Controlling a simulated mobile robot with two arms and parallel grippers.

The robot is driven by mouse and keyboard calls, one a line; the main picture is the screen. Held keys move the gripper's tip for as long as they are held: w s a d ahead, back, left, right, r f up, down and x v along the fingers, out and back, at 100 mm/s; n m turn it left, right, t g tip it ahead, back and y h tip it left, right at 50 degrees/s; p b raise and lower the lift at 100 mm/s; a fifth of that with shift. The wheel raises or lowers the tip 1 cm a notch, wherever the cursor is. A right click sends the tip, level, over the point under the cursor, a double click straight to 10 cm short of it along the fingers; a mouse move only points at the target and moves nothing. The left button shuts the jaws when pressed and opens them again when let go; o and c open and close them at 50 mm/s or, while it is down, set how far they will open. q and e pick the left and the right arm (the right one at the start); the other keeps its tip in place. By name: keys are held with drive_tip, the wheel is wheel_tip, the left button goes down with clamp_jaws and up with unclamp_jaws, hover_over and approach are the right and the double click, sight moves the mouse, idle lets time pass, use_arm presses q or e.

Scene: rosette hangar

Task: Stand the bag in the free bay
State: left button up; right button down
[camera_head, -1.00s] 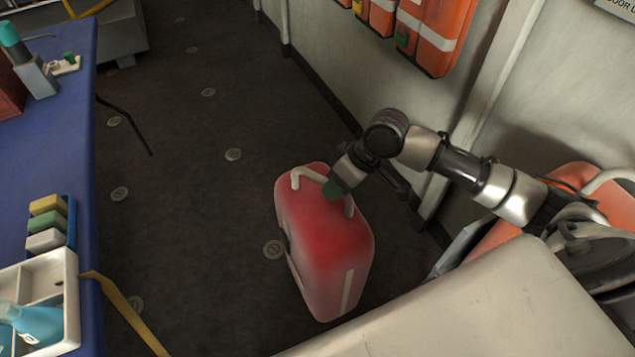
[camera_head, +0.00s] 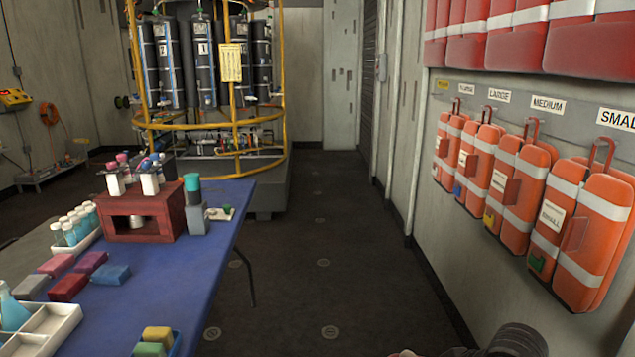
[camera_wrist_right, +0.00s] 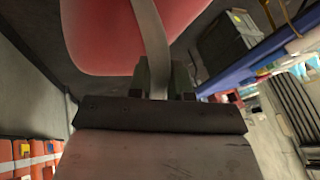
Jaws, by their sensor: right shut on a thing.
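The red bag (camera_wrist_right: 95,40) fills the upper left of the right wrist view, with its pale handle (camera_wrist_right: 150,35) running down between the fingers. My right gripper (camera_wrist_right: 160,80) is shut on that handle. In the head view only part of my right arm shows at the bottom edge, with a small sliver of red beside it; most of the bag is out of that frame. I cannot pick out a free bay in either view. My left gripper is not in view.
A blue table (camera_head: 215,250) with blocks, bottles and a red rack (camera_head: 145,215) stands on the left. Orange vests (camera_head: 585,230) hang along the right wall. A yellow-framed cylinder cage (camera_head: 235,130) stands at the back. The dark floor (camera_head: 320,250) between is clear.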

drive_tip(key=shift+w+a+r+m+t, duration=0.1)
drive_tip(key=shift+w+r+m+t, duration=0.15)
drive_tip(key=shift+r, duration=0.35)
drive_tip(key=shift+w+a+r+m+t, duration=0.15)
drive_tip(key=shift+r+m, duration=0.2)
drive_tip(key=shift+r, duration=0.25)
drive_tip(key=shift+s+d+r+p, duration=0.1)
drive_tip(key=shift+r+p, duration=0.35)
drive_tip(key=shift+r, duration=0.1)
drive_tip(key=shift+r+p, duration=0.35)
drive_tip(key=s+r+p, duration=0.4)
drive_tip(key=r+p, duration=0.9)
drive_tip(key=r, duration=0.1)
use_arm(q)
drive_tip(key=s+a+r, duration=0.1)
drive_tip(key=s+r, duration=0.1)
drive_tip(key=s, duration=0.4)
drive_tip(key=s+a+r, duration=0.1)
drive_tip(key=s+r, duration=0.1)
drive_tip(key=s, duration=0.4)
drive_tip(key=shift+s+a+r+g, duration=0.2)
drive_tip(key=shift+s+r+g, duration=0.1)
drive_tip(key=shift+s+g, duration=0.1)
use_arm(e)
drive_tip(key=shift+s+f, duration=1.95)
drive_tip(key=shift+f, duration=0.35)
